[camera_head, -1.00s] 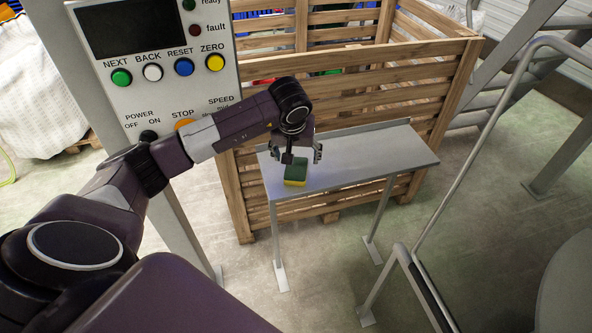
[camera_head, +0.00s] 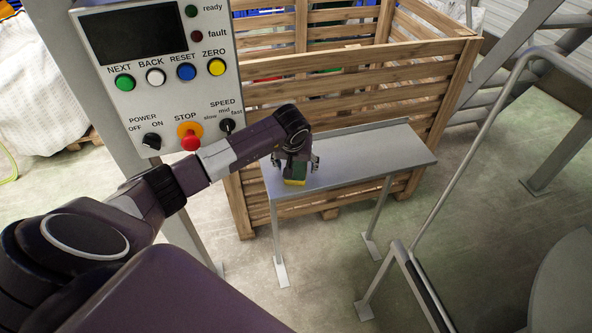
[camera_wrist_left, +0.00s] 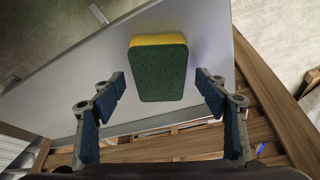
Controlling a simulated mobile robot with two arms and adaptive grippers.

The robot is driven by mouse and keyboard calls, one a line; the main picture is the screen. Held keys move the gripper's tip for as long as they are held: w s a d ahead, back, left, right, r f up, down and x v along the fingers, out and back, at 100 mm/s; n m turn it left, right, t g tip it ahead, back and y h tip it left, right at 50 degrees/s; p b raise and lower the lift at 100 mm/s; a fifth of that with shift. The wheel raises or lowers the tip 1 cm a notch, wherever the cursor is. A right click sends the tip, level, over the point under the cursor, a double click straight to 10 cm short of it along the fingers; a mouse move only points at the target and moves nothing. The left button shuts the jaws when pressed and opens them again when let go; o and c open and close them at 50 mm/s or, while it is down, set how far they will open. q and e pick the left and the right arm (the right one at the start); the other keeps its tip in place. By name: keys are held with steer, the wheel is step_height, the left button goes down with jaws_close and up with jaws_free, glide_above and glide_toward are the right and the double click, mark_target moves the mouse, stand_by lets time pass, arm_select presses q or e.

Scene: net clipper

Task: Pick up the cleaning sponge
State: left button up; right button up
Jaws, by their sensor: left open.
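The cleaning sponge (camera_head: 294,181) is green on top and yellow below. It lies on the left part of a narrow grey metal table (camera_head: 375,160). My left gripper (camera_head: 296,170) is open right above the sponge, and partly covers it in the head view. In the left wrist view the sponge (camera_wrist_left: 158,70) lies flat, between and a little beyond the open blue-padded fingers of the left gripper (camera_wrist_left: 160,105). Neither finger touches it there. My right gripper is not in view.
A slatted wooden crate (camera_head: 350,75) stands close behind the table. A control panel (camera_head: 165,70) with buttons and a red stop knob (camera_head: 191,141) stands at the left, near my arm. A grey railing (camera_head: 460,180) is at the right. The right of the tabletop is clear.

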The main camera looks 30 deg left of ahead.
mark_target(296, 168)
arm_select(q)
steer(key=shift+f+b, duration=0.25)
steer(key=shift+b, duration=0.15)
steer(key=shift+c, duration=0.5)
steer(key=c, duration=0.7)
steer(key=shift+c, duration=0.2)
steer(key=shift+r, duration=0.1)
steer(key=shift+r+p, duration=0.4)
steer(key=shift+p, duration=0.1)
step_height(296, 168, up, 20)
steer(key=b, duration=0.3)
steer(key=shift+f+b, duration=0.2)
steer(key=shift+b, duration=0.2)
